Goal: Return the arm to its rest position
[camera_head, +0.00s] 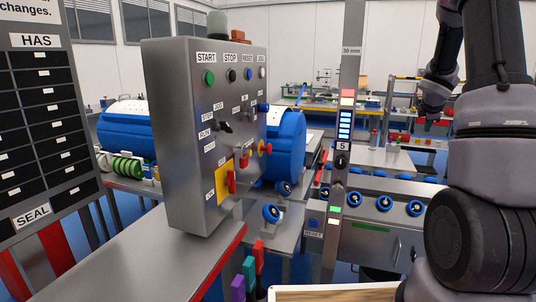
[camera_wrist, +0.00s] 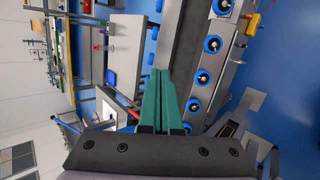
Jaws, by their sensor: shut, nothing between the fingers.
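My gripper (camera_wrist: 161,76) shows in the wrist view with its two green fingers side by side and shut, nothing between them. In the head view my arm (camera_head: 490,130) fills the right side, raised and bent, with dark links coming down near the right edge. The green fingertips cannot be made out in the head view.
A grey control box (camera_head: 212,140) with buttons and switches stands left of centre. A label board (camera_head: 42,110) stands at left. A blue drum (camera_head: 285,145) lies behind the box.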

